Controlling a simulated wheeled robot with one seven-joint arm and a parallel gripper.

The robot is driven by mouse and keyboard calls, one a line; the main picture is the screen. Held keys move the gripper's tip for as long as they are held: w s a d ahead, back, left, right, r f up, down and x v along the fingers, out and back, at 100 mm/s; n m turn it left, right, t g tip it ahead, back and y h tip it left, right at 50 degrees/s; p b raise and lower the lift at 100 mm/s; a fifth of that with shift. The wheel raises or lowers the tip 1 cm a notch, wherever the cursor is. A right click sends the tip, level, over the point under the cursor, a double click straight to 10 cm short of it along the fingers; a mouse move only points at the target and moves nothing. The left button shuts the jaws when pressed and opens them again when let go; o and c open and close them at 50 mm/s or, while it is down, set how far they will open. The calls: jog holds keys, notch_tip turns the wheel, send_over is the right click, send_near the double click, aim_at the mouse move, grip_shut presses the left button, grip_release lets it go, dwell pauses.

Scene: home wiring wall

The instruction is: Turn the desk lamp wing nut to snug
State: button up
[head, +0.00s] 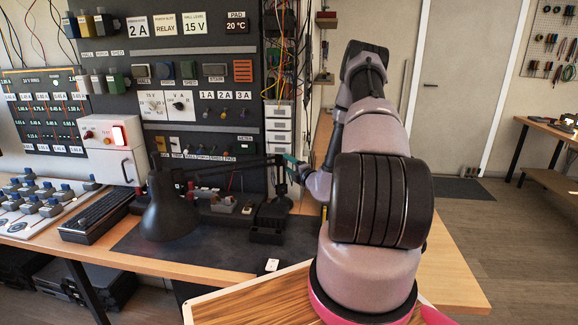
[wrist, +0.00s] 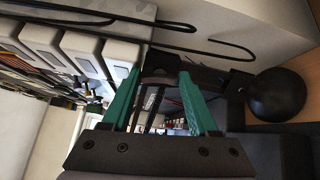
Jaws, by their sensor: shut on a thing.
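The black desk lamp (head: 168,210) stands on the dark mat, its shade at the left and its thin arm reaching right to a joint by my gripper (head: 290,159). My gripper's green fingers also show in the wrist view (wrist: 162,72), with their tips on either side of the dark lamp joint (wrist: 160,62). They are shut on a small part there, which I take to be the wing nut. The nut itself is hidden between the fingertips, so I cannot tell its angle. A dark round part (wrist: 277,93), probably of the lamp, lies to the right in the wrist view.
The tall dark panel (head: 215,120) with labelled switches stands behind the lamp. White drawers (head: 279,125) are close behind my gripper, and cables hang nearby. A white box (head: 112,150) and a keyboard-like black strip (head: 97,212) are at the left. The mat's front (head: 205,258) is mostly clear.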

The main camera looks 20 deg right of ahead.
jog(key=shift+m, duration=0.6)
jog(key=shift+f, duration=0.1)
jog(key=o, duration=1.4)
jog(key=s, duration=0.7)
jog(key=s+d, duration=0.1)
jog(key=s, duration=0.2)
jog(key=shift+s, duration=0.4)
jog(key=shift+d, duration=0.1)
